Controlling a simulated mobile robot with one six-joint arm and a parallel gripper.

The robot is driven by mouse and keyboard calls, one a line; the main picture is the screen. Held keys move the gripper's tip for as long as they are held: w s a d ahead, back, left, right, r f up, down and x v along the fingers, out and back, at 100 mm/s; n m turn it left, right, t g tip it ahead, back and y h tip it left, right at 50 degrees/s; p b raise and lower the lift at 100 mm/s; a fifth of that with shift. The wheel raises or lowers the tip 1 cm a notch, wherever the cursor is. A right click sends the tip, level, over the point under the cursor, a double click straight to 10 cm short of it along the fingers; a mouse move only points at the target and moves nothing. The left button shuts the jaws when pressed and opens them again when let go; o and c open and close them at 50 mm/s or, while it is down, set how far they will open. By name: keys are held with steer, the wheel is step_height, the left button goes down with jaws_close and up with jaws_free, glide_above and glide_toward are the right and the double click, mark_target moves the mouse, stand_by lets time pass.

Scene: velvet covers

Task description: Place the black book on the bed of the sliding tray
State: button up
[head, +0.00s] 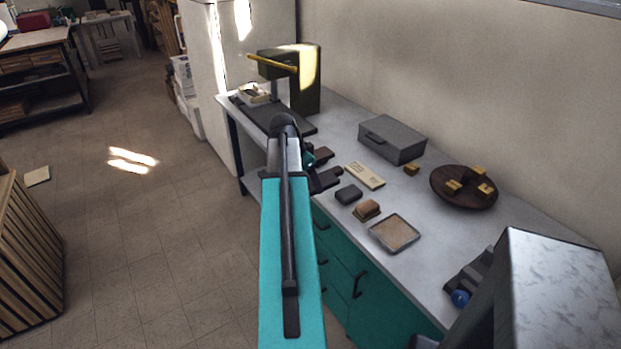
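A small dark block (348,194), which looks like the black book, lies flat on the grey worktop, just right of and nearer than my gripper. My gripper (336,166) is over the worktop's front part, its two dark fingers apart with a gap between them and nothing seen in it. An olive press (308,82) with a yellow lever stands at the far end. A dark flat tray (300,123) extends at its base, partly hidden by my arm. A pale box-like piece (256,93) is at its far left.
On the worktop (345,122) are a grey box (392,138), a cream card (365,175), a brown block (367,209), a tan square pad (395,233) and a round wooden dish (448,200) with brass pieces. A dark device (470,280) with a blue knob is at the near right.

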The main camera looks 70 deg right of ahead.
steer(key=w+a+r+n+t, duration=0.15)
steer(key=w+a+n, duration=0.25)
steer(key=w+a, duration=0.5)
steer(key=w+a+r+n+t, duration=0.1)
steer(key=w+a+r+n, duration=0.25)
steer(key=w+a, duration=0.55)
steer(key=w+a+r+n+t, duration=0.2)
steer(key=w+a+n, duration=0.2)
steer(key=w+a, duration=0.5)
steer(key=w+a+r+n+y, duration=0.1)
steer(key=w+a+r+n, duration=0.1)
steer(key=a, duration=1)
steer(key=w+a+r+n+t+y, duration=0.1)
steer(key=w+a+n, duration=0.3)
steer(key=a, duration=0.8)
steer(key=w+a+r+n+t+y, duration=0.1)
steer(key=w+a+r+n, duration=0.2)
steer(key=a+n, duration=0.4)
steer(key=a, duration=0.4)
steer(key=shift+a+y, duration=0.4)
steer(key=shift+w+t, duration=0.1)
steer(key=shift+t, duration=0.15)
